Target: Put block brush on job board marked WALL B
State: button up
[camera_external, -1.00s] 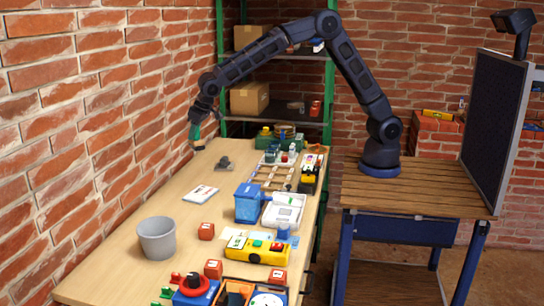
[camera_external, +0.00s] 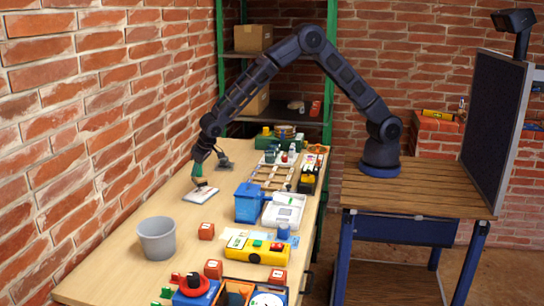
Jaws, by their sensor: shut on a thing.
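My gripper (camera_external: 197,163) points down over the far left part of the workbench, shut on the block brush (camera_external: 198,172), which looks green and small. The brush's lower end is just above or touching the back part of a flat white board (camera_external: 200,195) with dark edges; I cannot tell which. The board lies flat on the bench, probably the job board; its marking is too small to read. The gripper's fingers partly hide the brush.
A dark grey object (camera_external: 224,162) stands just behind the gripper. A blue bin (camera_external: 249,203) and a white tray (camera_external: 284,211) are to the right. A grey bucket (camera_external: 157,238) stands nearer the camera. The bench between bucket and board is clear.

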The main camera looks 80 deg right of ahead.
aim_at(198, 178)
jog(key=shift+f, duration=2.15)
jog(key=shift+f, duration=0.1)
jog(key=o, duration=1.1)
jog(key=shift+c, duration=0.2)
jog(key=v, duration=1.2)
